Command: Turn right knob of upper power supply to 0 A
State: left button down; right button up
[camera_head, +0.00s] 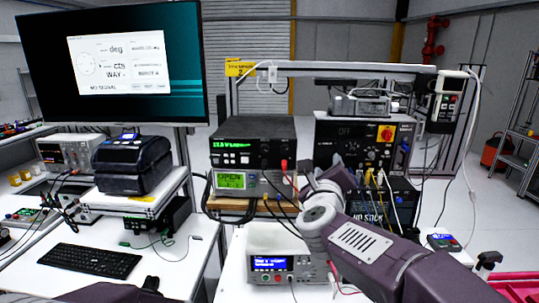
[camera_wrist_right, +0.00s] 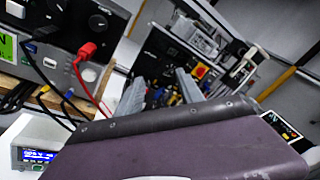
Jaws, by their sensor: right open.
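The upper power supply (camera_head: 253,141) is a black box with a green lit display, stacked on a grey unit (camera_head: 237,183) with a green screen. Its front also shows tilted at the upper left of the right wrist view, with a round knob (camera_wrist_right: 97,22) near its right end. A red plug (camera_wrist_right: 88,50) sits below that knob. The knob's setting is too small to read. My right gripper (camera_wrist_right: 160,92) is open and empty, its two grey fingers apart, to the right of the supply's front. In the head view my right arm largely hides this gripper. My left gripper is not in view.
Red and black leads hang in front of the stack. A bench meter (camera_head: 283,264) stands below on the white bench. Black equipment (camera_head: 368,141) with cables stands right of the stack. A monitor (camera_head: 112,62), label printer (camera_head: 132,163) and keyboard (camera_head: 90,260) are at left.

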jog(key=y, duration=0.2)
send_near(284, 150)
jog(key=w+d, duration=0.1)
jog(key=d, duration=0.2)
jog(key=a+n, duration=0.1)
jog(key=a, duration=0.3)
jog(key=shift+t+y, duration=0.3)
jog(key=shift+y, duration=0.4)
jog(key=w+p, duration=0.1)
jog(key=w, duration=0.1)
jog(key=w+d+p, duration=0.1)
jog(key=w, duration=0.1)
jog(key=shift+w+d+f, duration=0.1)
jog(key=shift+w, duration=0.1)
jog(key=w+p, duration=0.1)
jog(key=w, duration=0.1)
jog(key=shift+w+d, duration=0.15)
jog(key=shift+w, duration=0.15)
jog(key=shift+w+d+f, duration=0.15)
jog(key=shift+w+d, duration=0.2)
jog(key=shift+d, duration=0.05)
jog(key=shift+a, duration=0.35)
jog(key=c, duration=0.9)
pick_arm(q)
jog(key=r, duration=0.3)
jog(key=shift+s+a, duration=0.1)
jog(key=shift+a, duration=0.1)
pick_arm(e)
grip_shut()
